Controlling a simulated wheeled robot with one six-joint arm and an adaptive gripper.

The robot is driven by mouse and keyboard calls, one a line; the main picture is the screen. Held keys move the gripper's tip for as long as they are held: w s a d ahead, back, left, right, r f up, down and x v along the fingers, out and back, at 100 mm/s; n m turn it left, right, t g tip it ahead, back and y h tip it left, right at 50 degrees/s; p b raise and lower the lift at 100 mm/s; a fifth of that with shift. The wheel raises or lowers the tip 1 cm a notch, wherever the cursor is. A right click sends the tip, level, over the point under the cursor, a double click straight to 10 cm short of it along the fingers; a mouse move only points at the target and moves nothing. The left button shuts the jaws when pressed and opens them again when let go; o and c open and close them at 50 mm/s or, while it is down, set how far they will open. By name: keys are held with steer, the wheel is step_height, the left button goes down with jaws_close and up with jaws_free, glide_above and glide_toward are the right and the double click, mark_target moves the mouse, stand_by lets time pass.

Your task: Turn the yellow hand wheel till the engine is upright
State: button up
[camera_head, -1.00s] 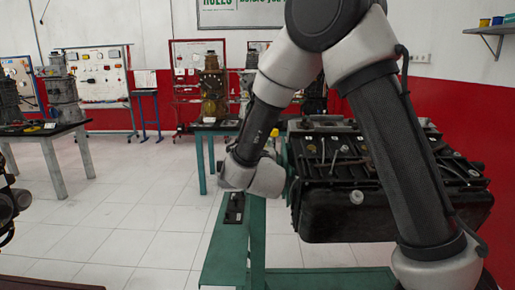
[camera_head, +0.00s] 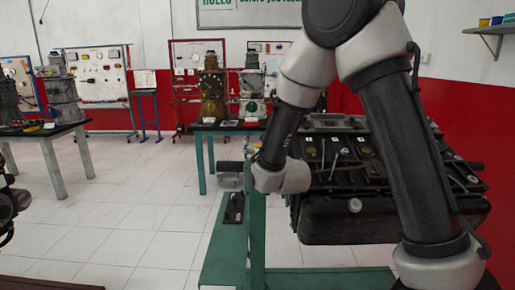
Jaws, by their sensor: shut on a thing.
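The dark engine (camera_head: 330,222) hangs on a green stand (camera_head: 256,240) at the right of the head view. Its upper face, with several small parts and rods on it, leans toward me, above a plain dark front side. My forearm crosses in front of its right part. My wrist is beside its left end, by the stand's post. The yellow hand wheel is not visible. My gripper's fingers are not visible either; my wrist and arm appear to cover that spot. A dark bar and a grey round part (camera_head: 230,182) show left of my wrist; I cannot tell what they belong to.
A table (camera_head: 45,133) with engine parts stands at the left, and a green-legged table (camera_head: 203,160) with upright engines is behind. The tiled floor (camera_head: 130,210) between them is clear.

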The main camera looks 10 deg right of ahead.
steer(key=o, duration=1)
steer(key=shift+a+r, duration=0.1)
steer(key=s, duration=0.2)
steer(key=s+d, duration=0.1)
steer(key=s, duration=0.4)
steer(key=shift+s+d, duration=0.15)
steer(key=shift+s, duration=0.05)
